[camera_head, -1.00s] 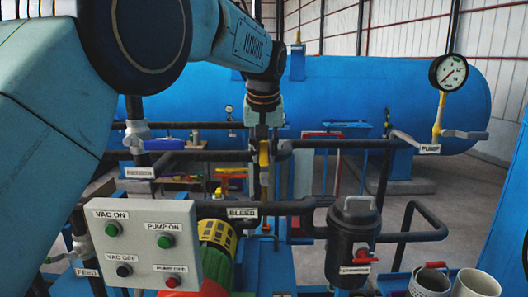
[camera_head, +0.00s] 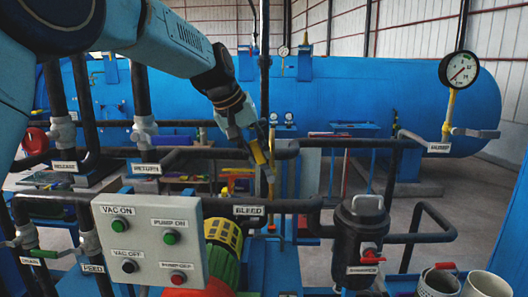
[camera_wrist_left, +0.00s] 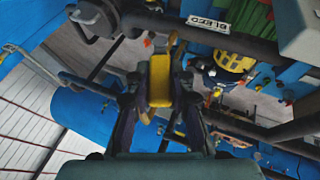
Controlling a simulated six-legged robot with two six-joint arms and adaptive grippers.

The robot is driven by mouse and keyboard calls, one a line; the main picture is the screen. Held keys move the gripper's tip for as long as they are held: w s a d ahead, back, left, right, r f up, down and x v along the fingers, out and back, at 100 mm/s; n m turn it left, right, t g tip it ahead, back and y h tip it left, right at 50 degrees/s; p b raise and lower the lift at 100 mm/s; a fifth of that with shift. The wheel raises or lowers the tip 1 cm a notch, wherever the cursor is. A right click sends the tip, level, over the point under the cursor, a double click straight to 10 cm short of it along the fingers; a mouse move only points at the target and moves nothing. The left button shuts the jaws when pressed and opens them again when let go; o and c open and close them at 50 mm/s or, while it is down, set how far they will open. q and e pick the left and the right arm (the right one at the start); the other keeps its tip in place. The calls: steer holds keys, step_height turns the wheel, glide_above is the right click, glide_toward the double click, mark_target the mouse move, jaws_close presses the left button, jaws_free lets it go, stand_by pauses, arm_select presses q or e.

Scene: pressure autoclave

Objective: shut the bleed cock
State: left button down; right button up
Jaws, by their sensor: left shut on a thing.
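The bleed cock's yellow handle (camera_head: 259,154) stands above the dark pipe, behind the BLEED label (camera_head: 248,211). It leans, with its upper end to the left. My left gripper (camera_head: 255,142) comes down from the upper left and is shut on the handle. In the left wrist view the yellow handle (camera_wrist_left: 160,82) sits between the two dark fingers of my left gripper (camera_wrist_left: 157,95). The fingers hide part of the handle, and the cock's body is hard to make out. My right gripper is not in view.
A grey control box (camera_head: 150,240) stands in front at lower left. A dark canister (camera_head: 359,245) with a red handle is at right of the bleed pipe. A pressure gauge (camera_head: 459,70) stands at upper right. Pipes labelled RELEASE and RETURN (camera_head: 146,169) are at left. A large blue vessel (camera_head: 350,95) lies behind.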

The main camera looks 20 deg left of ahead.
arm_select(q)
steer(key=shift+s+a+f+t+h+b, duration=0.2)
steer(key=shift+a+f+h+b, duration=0.1)
steer(key=shift+a+h+b, duration=0.2)
steer(key=shift+s+a+f+t+h+b, duration=0.1)
steer(key=shift+a+f+t+h+b, duration=0.2)
steer(key=shift+h, duration=0.3)
steer(key=shift+a, duration=0.1)
steer(key=shift+r, duration=0.1)
steer(key=c, duration=1.6)
jaws_free()
steer(key=o, duration=0.4)
steer(key=shift+w, duration=0.25)
steer(key=shift+o, duration=0.2)
steer(key=shift+s, duration=0.15)
